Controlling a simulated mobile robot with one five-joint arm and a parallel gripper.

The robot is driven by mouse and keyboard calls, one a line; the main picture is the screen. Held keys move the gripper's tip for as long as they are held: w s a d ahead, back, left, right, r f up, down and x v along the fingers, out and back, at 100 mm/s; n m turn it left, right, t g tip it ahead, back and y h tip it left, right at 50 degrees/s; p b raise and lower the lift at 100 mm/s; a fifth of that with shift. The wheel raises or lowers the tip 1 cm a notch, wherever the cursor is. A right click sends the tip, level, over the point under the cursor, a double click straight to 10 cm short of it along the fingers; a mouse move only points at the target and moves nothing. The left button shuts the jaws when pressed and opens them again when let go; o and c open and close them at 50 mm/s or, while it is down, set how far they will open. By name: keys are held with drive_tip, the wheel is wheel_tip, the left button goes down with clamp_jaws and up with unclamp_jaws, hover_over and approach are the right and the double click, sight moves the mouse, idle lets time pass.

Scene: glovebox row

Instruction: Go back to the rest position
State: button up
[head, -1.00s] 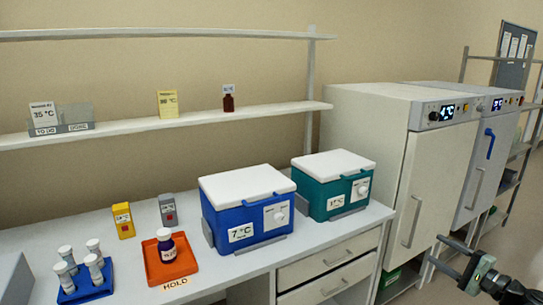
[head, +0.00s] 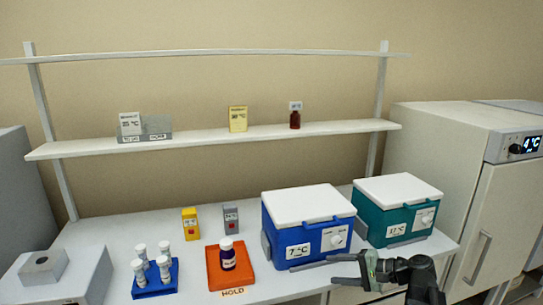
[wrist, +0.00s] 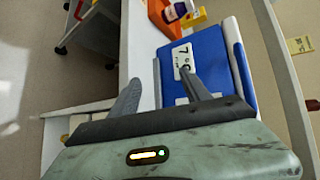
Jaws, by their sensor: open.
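My gripper (head: 345,272) is in the lower right of the head view, in front of the blue cooler box (head: 308,238) and near the bench's front edge. Its two fingers are apart with nothing between them. In the wrist view, the gripper (wrist: 160,92) also shows open and empty, with the blue box (wrist: 212,65) beyond the right finger. I cannot tell from the views whether the finger is clear of the box, though no contact shows.
A teal cooler box (head: 402,222) stands right of the blue one. An orange HOLD tray (head: 243,277) carries a dark bottle (head: 228,254). A blue rack (head: 150,288) holds several white-capped tubes. A white fridge (head: 490,215) stands at right. A shelf (head: 200,137) runs above the bench.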

drive_tip(key=s+a+f+n+g+h+p, duration=0.1)
drive_tip(key=s+a+f+n+g+h, duration=0.15)
drive_tip(key=a, duration=0.45)
drive_tip(key=s+a+f+n+g+h+p, duration=0.2)
drive_tip(key=s+a+f+n+g, duration=0.1)
drive_tip(key=a, duration=0.5)
drive_tip(key=s+d+f+n+h, duration=0.1)
drive_tip(key=d+f+h, duration=0.1)
drive_tip(key=d+h, duration=0.1)
drive_tip(key=s+d+f+n+g+h, duration=0.1)
drive_tip(key=s+d+f+n+h, duration=0.1)
drive_tip(key=d, duration=0.4)
drive_tip(key=shift+s+d+f+h, duration=0.25)
drive_tip(key=shift+f+h, duration=0.25)
drive_tip(key=shift+h, duration=0.55)
drive_tip(key=shift+g, duration=0.25)
